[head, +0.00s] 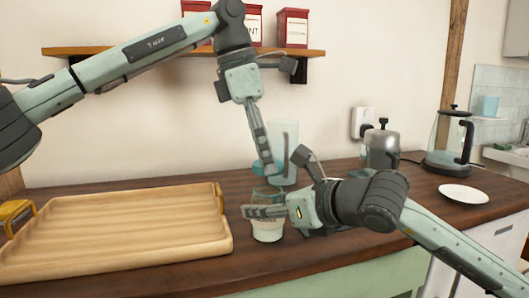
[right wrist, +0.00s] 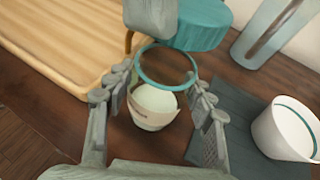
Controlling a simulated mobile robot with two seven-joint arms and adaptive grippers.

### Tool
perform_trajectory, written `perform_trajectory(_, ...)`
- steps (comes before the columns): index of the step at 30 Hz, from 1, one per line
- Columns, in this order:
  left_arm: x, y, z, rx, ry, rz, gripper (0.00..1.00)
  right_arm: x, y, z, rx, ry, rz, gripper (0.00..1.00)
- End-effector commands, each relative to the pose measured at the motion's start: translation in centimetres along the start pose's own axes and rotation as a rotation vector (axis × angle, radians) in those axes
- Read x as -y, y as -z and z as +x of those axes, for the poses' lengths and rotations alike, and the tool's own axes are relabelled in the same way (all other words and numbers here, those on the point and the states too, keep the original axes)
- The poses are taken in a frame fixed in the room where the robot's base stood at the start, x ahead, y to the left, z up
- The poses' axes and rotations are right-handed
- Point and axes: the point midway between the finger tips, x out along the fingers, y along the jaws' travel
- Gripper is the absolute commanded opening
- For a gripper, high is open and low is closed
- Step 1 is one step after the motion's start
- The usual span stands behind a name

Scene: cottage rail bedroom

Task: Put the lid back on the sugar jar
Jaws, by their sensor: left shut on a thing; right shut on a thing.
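The sugar jar is clear with a teal rim, a pale label and white contents; it stands upright on the dark counter in the head view (head: 268,230) and the right wrist view (right wrist: 155,108). My right gripper (head: 262,212) is shut on its sides, one finger on each side in the right wrist view (right wrist: 160,105). The teal lid (head: 262,169) is in my left gripper (head: 268,162), which is shut on it above the jar. In the right wrist view the lid (right wrist: 205,24) is apart from the open rim, toward the upper right. The lid's far side is hidden.
A wooden tray (head: 120,222) fills the counter's left, close to the jar. A tall pale tumbler (head: 284,148) stands just behind. A white cup (right wrist: 283,133) and dark mat (right wrist: 228,125) lie right of the jar. A French press (head: 381,147), kettle (head: 447,138) and plate (head: 463,193) stand farther right.

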Motion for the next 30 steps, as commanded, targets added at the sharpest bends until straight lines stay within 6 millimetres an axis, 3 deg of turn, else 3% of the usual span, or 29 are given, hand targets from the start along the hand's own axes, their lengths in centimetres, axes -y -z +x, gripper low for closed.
perform_trajectory(13,0.1,0.5,1.7,-0.001,0.002,0.001,0.38,0.0,0.0,0.0,-0.001,0.000,0.000,0.02)
perform_trajectory(30,0.0,0.5,1.8,0.000,0.001,0.000,0.38,0.0,0.1,0.0,-0.001,0.000,0.000,0.02)
